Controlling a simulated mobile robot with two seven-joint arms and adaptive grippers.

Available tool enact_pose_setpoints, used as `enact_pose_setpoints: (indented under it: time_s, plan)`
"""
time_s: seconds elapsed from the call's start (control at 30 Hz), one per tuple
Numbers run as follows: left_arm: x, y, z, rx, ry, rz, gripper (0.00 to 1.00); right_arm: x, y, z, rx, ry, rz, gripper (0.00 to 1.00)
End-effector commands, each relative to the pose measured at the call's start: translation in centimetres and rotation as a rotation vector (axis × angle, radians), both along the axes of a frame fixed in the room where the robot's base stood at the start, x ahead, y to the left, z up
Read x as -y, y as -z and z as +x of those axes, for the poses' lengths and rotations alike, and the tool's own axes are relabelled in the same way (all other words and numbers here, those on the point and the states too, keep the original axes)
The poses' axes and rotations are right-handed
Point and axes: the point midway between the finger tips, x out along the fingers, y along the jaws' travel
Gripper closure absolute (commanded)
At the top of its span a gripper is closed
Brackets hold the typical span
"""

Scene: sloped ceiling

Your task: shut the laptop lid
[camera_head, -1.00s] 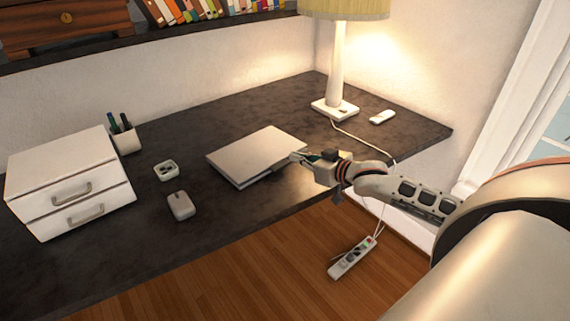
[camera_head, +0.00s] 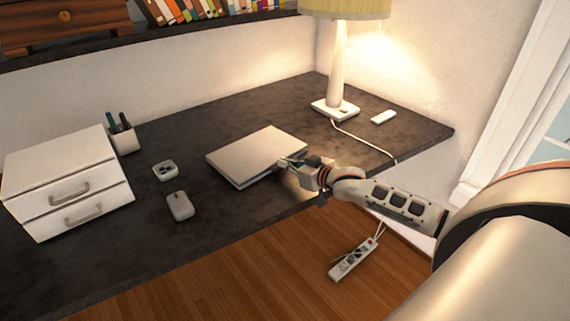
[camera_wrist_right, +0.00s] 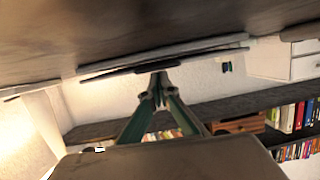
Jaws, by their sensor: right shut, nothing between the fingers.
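The silver laptop (camera_head: 255,155) lies on the dark desk with its lid down flat or nearly flat over the base. My left gripper is not in view.
A mouse (camera_head: 180,206), a small square dish (camera_head: 165,170), a pen cup (camera_head: 125,139) and a white drawer unit (camera_head: 69,184) stand left of the laptop. A lamp (camera_head: 337,75) with a cord stands at the back right. The desk's front edge runs below my right arm.

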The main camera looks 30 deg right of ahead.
Motion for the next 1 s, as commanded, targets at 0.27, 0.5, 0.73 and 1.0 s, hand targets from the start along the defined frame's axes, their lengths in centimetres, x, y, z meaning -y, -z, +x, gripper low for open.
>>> enact_pose_setpoints:
  time_s: [0.27,0.5,0.73,1.0]
  plan:
    - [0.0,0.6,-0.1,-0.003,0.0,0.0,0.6,0.0,0.8,-0.1,0.009,0.001,0.004,1.0]
    - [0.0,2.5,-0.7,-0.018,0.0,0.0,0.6,0.0,3.1,-0.3,0.059,0.002,0.011,1.0]
    - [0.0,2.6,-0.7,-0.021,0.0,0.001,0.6,0.0,3.4,-0.4,0.054,0.002,0.009,1.0]
    - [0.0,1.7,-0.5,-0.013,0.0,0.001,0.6,0.0,2.8,-0.4,0.054,0.002,0.009,1.0]
